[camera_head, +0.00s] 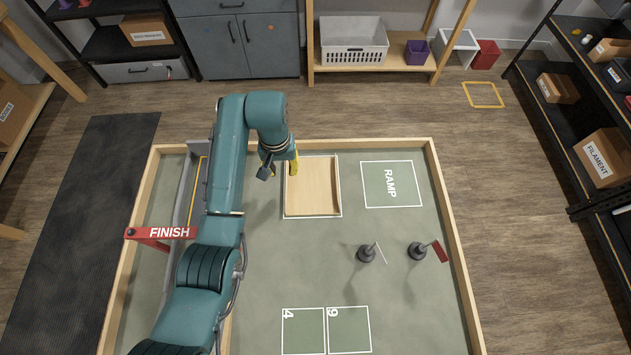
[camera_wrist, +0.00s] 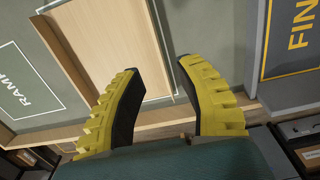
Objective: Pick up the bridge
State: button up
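A flat light-wood piece (camera_head: 312,187) with raised rims lies inside a white outline on the grey-green arena floor. It carries no label, but it is the only bridge-like piece I can make out. My gripper (camera_head: 280,168) is at its upper left corner in the head view. In the wrist view, my gripper (camera_wrist: 158,72) has its yellow fingers apart with dark inner pads. One long rim of the wooden piece (camera_wrist: 125,45) runs into the gap between the fingertips. I see no grip on it, and the height above it is unclear.
The outlined RAMP square (camera_head: 391,184) to the right is empty. Two dark-based posts (camera_head: 366,254) (camera_head: 418,251) stand lower right. A red FINISH bar (camera_head: 160,233) and a long grey strip are at left. A wooden border (camera_head: 290,144) rings the arena.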

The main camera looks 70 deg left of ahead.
aim_at(312, 183)
jog(key=f, duration=0.8)
jog(key=shift+w+a+f, duration=0.1)
jog(key=shift+w+f, duration=0.1)
jog(key=shift+f, duration=0.15)
jog(key=shift+c, duration=0.2)
grip_shut()
